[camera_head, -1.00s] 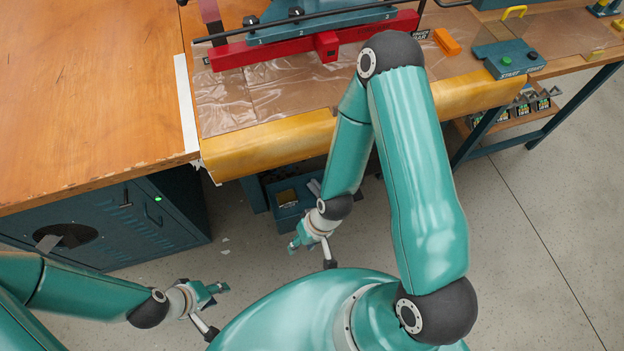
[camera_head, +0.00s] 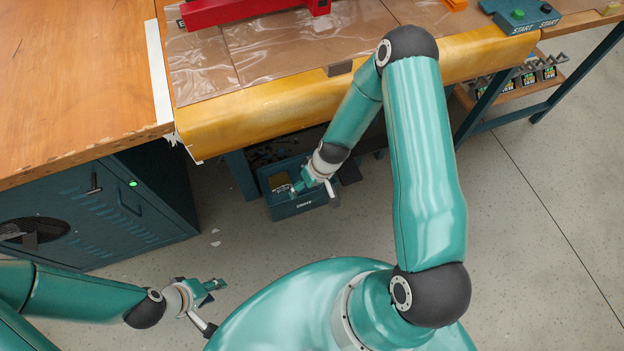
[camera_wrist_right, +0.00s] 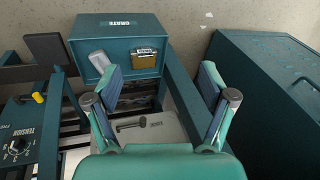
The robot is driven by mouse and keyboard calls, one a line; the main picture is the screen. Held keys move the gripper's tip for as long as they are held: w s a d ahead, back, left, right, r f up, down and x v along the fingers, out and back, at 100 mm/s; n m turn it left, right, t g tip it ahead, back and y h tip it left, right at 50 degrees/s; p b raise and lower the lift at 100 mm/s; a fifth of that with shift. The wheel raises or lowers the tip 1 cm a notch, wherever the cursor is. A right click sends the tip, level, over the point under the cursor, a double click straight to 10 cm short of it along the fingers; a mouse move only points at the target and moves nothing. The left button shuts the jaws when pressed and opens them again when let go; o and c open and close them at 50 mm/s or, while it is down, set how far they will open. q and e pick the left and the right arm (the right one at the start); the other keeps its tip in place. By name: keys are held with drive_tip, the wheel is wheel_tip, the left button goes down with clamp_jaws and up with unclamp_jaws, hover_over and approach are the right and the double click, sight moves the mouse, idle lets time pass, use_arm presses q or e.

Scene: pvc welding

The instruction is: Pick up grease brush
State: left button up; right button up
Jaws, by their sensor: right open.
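I cannot single out a grease brush for certain. In the right wrist view, a blue-green crate (camera_wrist_right: 114,29) labelled CRATE holds a pale rounded item (camera_wrist_right: 98,62) and a yellowish-brown labelled item (camera_wrist_right: 143,58). The crate also shows under the bench in the head view (camera_head: 300,208). My right gripper (camera_head: 294,189) is at the crate; in the wrist view its two fingers (camera_wrist_right: 162,80) are spread with nothing between them. A dark-handled tool (camera_wrist_right: 138,124) lies on a pale surface below. My left gripper (camera_head: 216,286) hangs apart at the lower left; its jaw state is unclear.
The bench's yellow front edge (camera_head: 300,91) overhangs the crate. A blue-green cabinet (camera_head: 100,215) stands to the left. A TENSION dial box (camera_wrist_right: 22,142) is at the left of the wrist view. The grey floor (camera_head: 530,220) at the right is clear.

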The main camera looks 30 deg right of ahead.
drive_tip(key=w+d+f+n+t+b, duration=0.1)
drive_tip(key=w+d+f+b, duration=0.4)
drive_tip(key=d+f, duration=0.25)
drive_tip(key=w+d+f+t+b, duration=0.2)
drive_tip(key=w+d+f+b, duration=0.35)
drive_tip(key=d, duration=0.35)
drive_tip(key=x, duration=0.3)
drive_tip(key=b+x, duration=0.1)
drive_tip(key=x, duration=0.3)
drive_tip(key=s+b+x, duration=0.1)
drive_tip(key=x, duration=0.3)
drive_tip(key=shift+s+d+f, duration=0.1)
drive_tip(key=shift+d+f, duration=0.15)
drive_tip(key=shift+f, duration=0.1)
drive_tip(key=shift+n, duration=0.3)
drive_tip(key=shift+b+x, duration=1.15)
drive_tip(key=shift+x, duration=1.45)
use_arm(q)
wheel_tip(320, 180, down, 18)
use_arm(e)
drive_tip(key=shift+d, duration=0.15)
use_arm(q)
drive_tip(key=shift+r, duration=0.1)
